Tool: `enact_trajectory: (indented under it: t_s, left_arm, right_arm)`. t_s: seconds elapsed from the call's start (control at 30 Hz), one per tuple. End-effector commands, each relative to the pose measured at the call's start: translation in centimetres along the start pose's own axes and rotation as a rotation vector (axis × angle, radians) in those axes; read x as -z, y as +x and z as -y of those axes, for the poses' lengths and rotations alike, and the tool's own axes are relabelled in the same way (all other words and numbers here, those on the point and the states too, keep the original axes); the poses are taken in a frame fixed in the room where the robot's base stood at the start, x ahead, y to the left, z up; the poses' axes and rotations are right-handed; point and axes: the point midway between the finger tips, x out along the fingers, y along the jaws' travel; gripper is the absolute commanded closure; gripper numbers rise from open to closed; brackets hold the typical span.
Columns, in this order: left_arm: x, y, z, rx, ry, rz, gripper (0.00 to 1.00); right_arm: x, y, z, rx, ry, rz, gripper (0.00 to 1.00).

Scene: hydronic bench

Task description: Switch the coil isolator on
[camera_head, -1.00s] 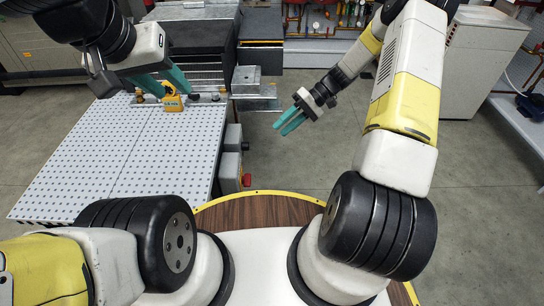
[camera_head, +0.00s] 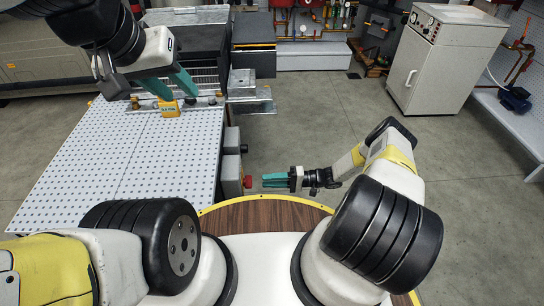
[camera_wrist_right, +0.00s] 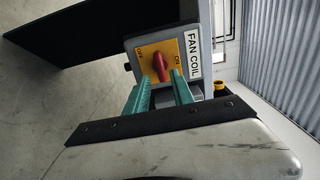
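The coil isolator (camera_wrist_right: 143,62) is a grey box with a yellow plate marked OFF and ON, a FAN COIL label and a red handle (camera_wrist_right: 161,66). In the head view the isolator (camera_head: 231,178) is on the right side of the perforated bench, its red handle (camera_head: 247,181) facing my right gripper (camera_head: 264,180). In the right wrist view my right gripper (camera_wrist_right: 160,88) is open, one teal finger on each side of the handle's line. I cannot tell whether they touch it. My left gripper (camera_head: 179,94) is open above the bench, by a yellow-bodied fitting (camera_head: 168,107).
The perforated bench (camera_head: 110,150) fills the left. Another grey box (camera_head: 232,140) is just beyond the isolator on its side. A metal bracket (camera_head: 250,95) juts out at the bench's far right corner. Open floor (camera_head: 320,120) lies right of the bench; a white cabinet (camera_head: 430,70) stands further back.

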Motion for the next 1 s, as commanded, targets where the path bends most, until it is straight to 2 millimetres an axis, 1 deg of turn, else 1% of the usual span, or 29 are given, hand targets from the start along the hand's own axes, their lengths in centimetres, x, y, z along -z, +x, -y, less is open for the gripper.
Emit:
enact_trajectory:
  t_s: [0.03, 0.1, 0.3, 0.4, 0.6, 0.63, 0.7, 0.77, 0.9, 0.97, 1.0]
  left_arm:
    - [0.0, 0.0, 0.0, 0.0, 0.0, 0.0, 0.64]
    - [0.0, 0.0, 0.0, 0.0, 0.0, 0.0, 0.64]
    - [0.0, 0.0, 0.0, 0.0, 0.0, 0.0, 0.64]
    - [0.0, 0.0, 0.0, 0.0, 0.0, 0.0, 0.64]
    - [0.0, 0.0, 0.0, 0.0, 0.0, 0.0, 0.64]
    - [0.0, 0.0, 0.0, 0.0, 0.0, 0.0, 0.64]
    - [0.0, 0.0, 0.0, 0.0, 0.0, 0.0, 0.64]
    - [0.0, 0.0, 0.0, 0.0, 0.0, 0.0, 0.64]
    - [0.0, 0.0, 0.0, 0.0, 0.0, 0.0, 0.64]
    - [0.0, 0.0, 0.0, 0.0, 0.0, 0.0, 0.64]
    - [0.0, 0.0, 0.0, 0.0, 0.0, 0.0, 0.64]
  right_arm:
    - [-0.1, 0.8, 0.1, 0.002, 0.001, 0.003, 0.71]
    - [-0.1, 1.9, 0.0, 0.001, 0.001, 0.004, 0.71]
    - [-0.1, 4.4, 0.0, 0.001, 0.002, 0.002, 0.71]
    - [-0.1, 5.3, 0.0, 0.0, 0.002, 0.002, 0.71]
    - [-0.1, 6.2, 0.0, 0.0, 0.002, 0.002, 0.71]
    - [-0.1, 6.2, 0.0, 0.0, 0.002, 0.002, 0.75]
    - [-0.1, 6.2, 0.0, 0.0, 0.002, 0.002, 0.89]
    - [-0.1, 6.1, 0.0, 0.0, 0.002, 0.002, 1.0]
    - [-0.1, 6.1, 0.0, -0.001, 0.017, 0.003, 1.0]
    - [-0.1, 6.1, 0.0, -0.001, 0.091, 0.002, 1.0]
    - [-0.1, 6.1, 0.0, -0.001, 0.166, 0.003, 1.0]
